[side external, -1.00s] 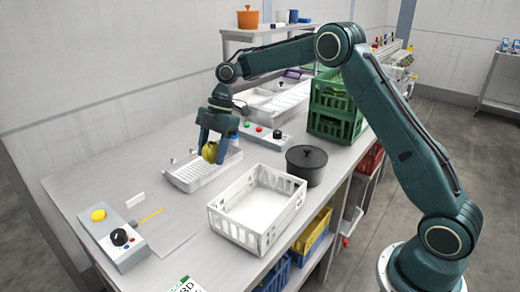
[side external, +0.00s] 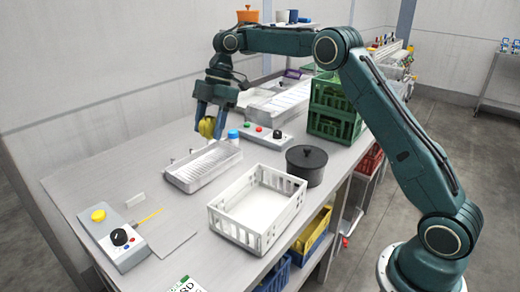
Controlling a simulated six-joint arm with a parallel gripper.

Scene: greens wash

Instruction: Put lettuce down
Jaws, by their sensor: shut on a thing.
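My gripper (side external: 208,125) is shut on a yellow-green lettuce (side external: 207,127). It holds the lettuce in the air, above and behind the ribbed draining tray (side external: 203,166). The fingers cover part of the lettuce's sides. The lettuce is apart from the tray, as far as this view shows.
A white slotted crate (side external: 258,207) stands empty in front, with a dark lidded pot (side external: 306,165) at its right. Green crates (side external: 335,108) are stacked behind. Bench space left of the tray is mostly clear.

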